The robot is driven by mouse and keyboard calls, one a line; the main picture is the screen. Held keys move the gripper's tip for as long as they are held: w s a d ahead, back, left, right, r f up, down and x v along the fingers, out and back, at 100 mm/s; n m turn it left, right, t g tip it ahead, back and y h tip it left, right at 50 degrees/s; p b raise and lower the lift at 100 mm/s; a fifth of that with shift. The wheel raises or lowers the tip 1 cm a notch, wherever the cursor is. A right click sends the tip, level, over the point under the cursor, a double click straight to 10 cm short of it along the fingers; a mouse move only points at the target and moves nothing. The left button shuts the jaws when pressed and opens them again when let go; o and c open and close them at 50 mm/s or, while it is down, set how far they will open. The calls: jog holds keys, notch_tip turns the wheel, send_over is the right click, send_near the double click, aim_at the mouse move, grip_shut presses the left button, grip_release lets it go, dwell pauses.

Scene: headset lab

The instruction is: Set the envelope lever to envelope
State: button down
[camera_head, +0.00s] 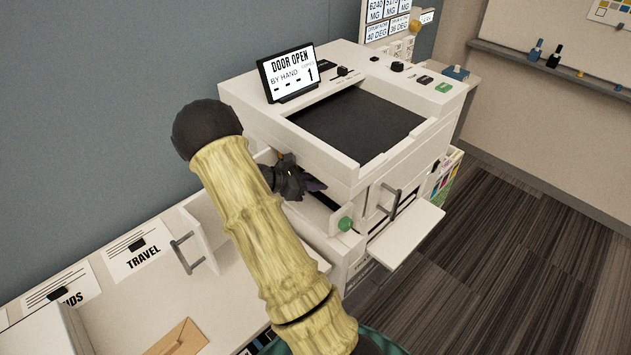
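The white printer (330,153) stands at the centre, and its screen (289,74) reads "DOOR OPEN", "BY HAND" and "1". An open door panel with a grey handle (187,252) stands at its left. My gripper (312,184) is dark and reaches into the opening in the printer's left side, partly hidden by my arm. Whether the fingers are open or shut is unclear. A green knob (345,224) sits just right of and below the gripper. I cannot make out the envelope lever.
A white tray (408,233) sticks out of the printer's front, below a grey handle (391,200). A brown envelope (178,339) lies on the white counter (140,305), near a "TRAVEL" card (138,254). Open carpeted floor (510,270) lies to the right.

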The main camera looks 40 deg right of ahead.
jog(key=shift+a+n+t+b, duration=0.1)
jog(key=shift+n+t+b, duration=0.2)
jog(key=n+t+b, duration=0.2)
jog(key=t+b, duration=0.1)
jog(key=shift+s+a+f+n+h, duration=0.15)
jog(key=shift+s+n+h, duration=0.15)
jog(key=shift+s, duration=0.1)
jog(key=n+t+b, duration=0.2)
jog(key=b, duration=0.2)
jog(key=s+n+t+b, duration=0.1)
jog(key=t+b, duration=0.1)
jog(key=b, duration=0.2)
jog(key=s+n+t+y+b, duration=0.1)
jog(key=n+t+b, duration=0.1)
jog(key=b, duration=0.2)
jog(key=shift+n+t+b, duration=0.3)
jog(key=shift+t+b, duration=0.05)
jog(key=shift+t, duration=0.05)
jog(key=shift+s+r, duration=0.1)
jog(key=shift+r, duration=0.25)
